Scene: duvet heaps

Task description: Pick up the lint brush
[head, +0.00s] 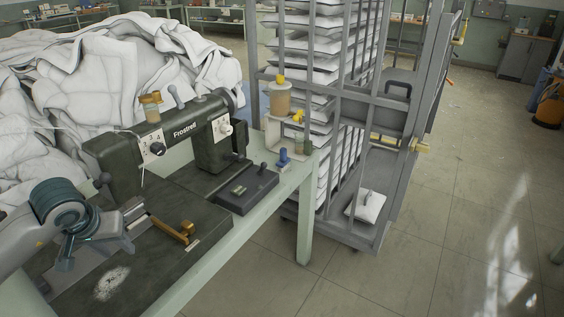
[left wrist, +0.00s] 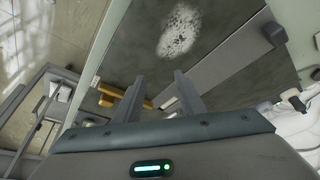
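A brown-yellow bar with a short crosspiece, which looks like the lint brush (head: 178,232), lies on the dark bed of the sewing machine, near its front edge. In the left wrist view the same brown brush (left wrist: 122,103) shows left of the fingers, partly covered by one of them. My left gripper (head: 138,217) comes in from the left, just left of the brush in the head view. It also shows in the left wrist view (left wrist: 161,80), its two fingers apart with nothing between them. I cannot tell its exact height over the bed. My right gripper is not in view.
The dark sewing machine (head: 168,140) stands behind the brush on a pale green table (head: 257,222). White duvets (head: 110,65) heap at the back left. A grey rack (head: 345,100) of white folded pieces stands right of the table. Open floor (head: 440,200) lies further right.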

